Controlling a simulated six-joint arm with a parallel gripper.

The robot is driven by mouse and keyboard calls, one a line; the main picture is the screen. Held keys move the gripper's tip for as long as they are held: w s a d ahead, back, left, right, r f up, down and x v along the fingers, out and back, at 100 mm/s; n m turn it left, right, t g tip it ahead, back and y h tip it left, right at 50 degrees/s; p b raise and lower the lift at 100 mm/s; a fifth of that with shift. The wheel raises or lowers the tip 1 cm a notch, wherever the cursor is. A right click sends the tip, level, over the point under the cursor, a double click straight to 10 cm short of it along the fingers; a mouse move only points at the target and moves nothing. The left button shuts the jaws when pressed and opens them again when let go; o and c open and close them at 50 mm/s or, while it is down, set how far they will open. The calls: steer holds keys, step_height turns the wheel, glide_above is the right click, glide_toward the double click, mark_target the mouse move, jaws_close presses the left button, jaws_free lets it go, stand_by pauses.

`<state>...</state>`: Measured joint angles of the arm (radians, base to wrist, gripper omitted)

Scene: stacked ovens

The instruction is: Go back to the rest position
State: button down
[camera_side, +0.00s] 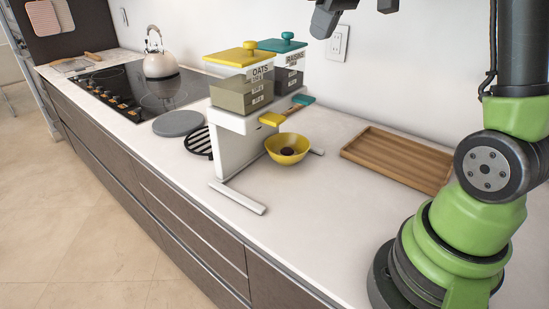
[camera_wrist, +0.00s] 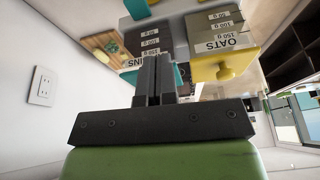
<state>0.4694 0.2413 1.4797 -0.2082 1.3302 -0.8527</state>
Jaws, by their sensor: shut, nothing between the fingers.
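My gripper (camera_wrist: 155,62) is shut and empty in the wrist view, its two dark fingers side by side. In the side view only dark parts of my arm's end show at the top edge, above the counter; the fingers cannot be made out there. The yellow-lidded OATS container (camera_side: 242,88) and the teal-lidded RAISINS container (camera_side: 288,72) stand on a white dispenser stand (camera_side: 238,150). Both also show upside down in the wrist view, the OATS one (camera_wrist: 222,45) right of the fingers and the RAISINS one (camera_wrist: 150,42) behind them.
A yellow bowl (camera_side: 287,145) with a little dark content sits under the stand's outlets. A wooden tray (camera_side: 398,158) lies on the counter to the right. A kettle (camera_side: 160,62) stands on the black hob (camera_side: 125,88). The wall has an outlet (camera_side: 338,43).

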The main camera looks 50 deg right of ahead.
steer(key=s+a+f+m+t+y, duration=0.2)
steer(key=s+a+m+t, duration=0.1)
steer(key=s+a, duration=1.2)
steer(key=shift+s+a+m, duration=0.3)
steer(key=shift+s+a, duration=0.1)
steer(key=shift+s, duration=0.55)
